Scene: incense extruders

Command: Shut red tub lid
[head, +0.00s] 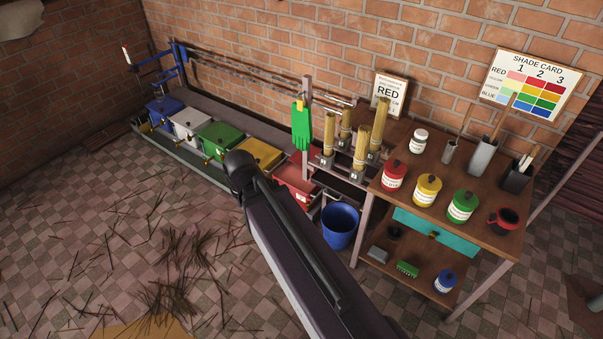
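The red tub (296,183) stands at the right end of a row of tubs along the brick wall. My arm crosses in front of it and hides its left and lower part. Its top looks red, but I cannot tell whether the lid is open or shut. My gripper is not visible; my arm's dark rounded joint shows left of the red tub, in front of the yellow tub.
Yellow (258,154), green (219,139), white (191,124) and blue (163,110) tubs continue leftward. A green glove (302,128) hangs on a post above the red tub. A blue bucket (340,226) and wooden table (420,225) stand right. Straw litters the open floor.

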